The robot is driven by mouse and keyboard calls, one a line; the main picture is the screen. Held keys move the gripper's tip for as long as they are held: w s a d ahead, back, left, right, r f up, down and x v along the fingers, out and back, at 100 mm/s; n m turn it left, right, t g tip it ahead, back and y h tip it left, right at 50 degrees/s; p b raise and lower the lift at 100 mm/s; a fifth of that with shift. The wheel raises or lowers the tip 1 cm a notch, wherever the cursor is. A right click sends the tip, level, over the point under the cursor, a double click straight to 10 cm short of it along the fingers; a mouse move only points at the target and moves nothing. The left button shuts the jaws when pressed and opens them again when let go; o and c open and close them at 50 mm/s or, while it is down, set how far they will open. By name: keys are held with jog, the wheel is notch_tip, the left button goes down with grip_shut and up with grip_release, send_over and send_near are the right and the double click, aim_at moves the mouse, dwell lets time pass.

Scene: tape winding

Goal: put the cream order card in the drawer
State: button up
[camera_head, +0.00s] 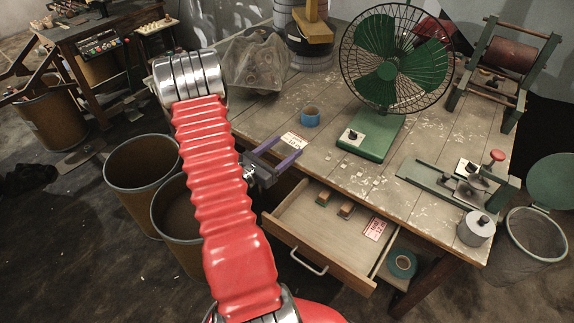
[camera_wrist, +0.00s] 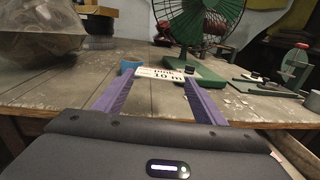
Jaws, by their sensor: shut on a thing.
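The cream order card (camera_head: 293,141) with dark print is between the purple fingertips of my gripper (camera_head: 284,152), over the table's front left part. In the wrist view the card (camera_wrist: 160,74) spans the gap between the fingers (camera_wrist: 158,85), and my gripper is shut on it. How high the card is above the tabletop is hard to tell. The wooden drawer (camera_head: 318,228) is pulled open below the table's front edge, to the lower right of my gripper. Two small brown blocks (camera_head: 345,210) and a white and red card (camera_head: 375,229) lie in it.
A blue tape roll (camera_head: 310,117) stands just behind the card. The green fan (camera_head: 372,135), a green tape device (camera_head: 455,185) and a grey lidded pot (camera_head: 476,228) stand on the table (camera_head: 330,165). A teal roll (camera_head: 402,263) is right of the drawer. Bins (camera_head: 142,170) stand left.

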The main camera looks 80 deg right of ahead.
jog(key=shift+f, duration=2.3)
jog(key=shift+f, duration=1.9)
jog(key=shift+f, duration=0.15)
jog(key=o, duration=1)
jog(key=shift+a, duration=0.1)
jog(key=v, duration=1.3)
jog(key=shift+a, duration=0.35)
